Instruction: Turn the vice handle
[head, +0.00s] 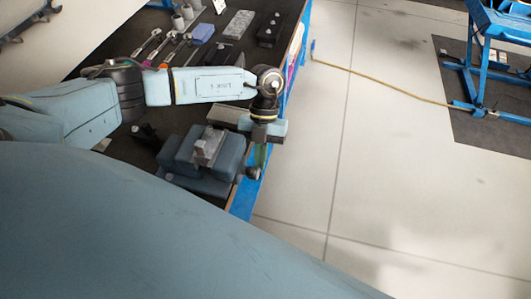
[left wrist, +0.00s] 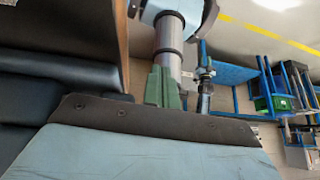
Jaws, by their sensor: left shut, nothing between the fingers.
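The blue-grey vice (head: 228,160) stands on the dark bench top near its right edge, with a light grey block on top. A dark rounded knob (head: 253,173), which looks like part of the vice handle, sits at its right side. My left gripper (head: 261,157) points down beside the vice's right end, close to that knob. In the left wrist view its green fingers (left wrist: 163,88) are together and empty. A metal bar (left wrist: 204,97) shows just right of the fingers; I cannot tell whether they touch. A grey cylinder (left wrist: 169,36) lies beyond them. My right gripper is not in view.
Spanners (head: 146,43), a blue block (head: 203,32), a grey plate (head: 239,24) and a black block (head: 270,30) lie toward the back of the bench. A yellow hose (head: 385,87) crosses the floor to a blue stand (head: 484,60). The floor right of the bench is open.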

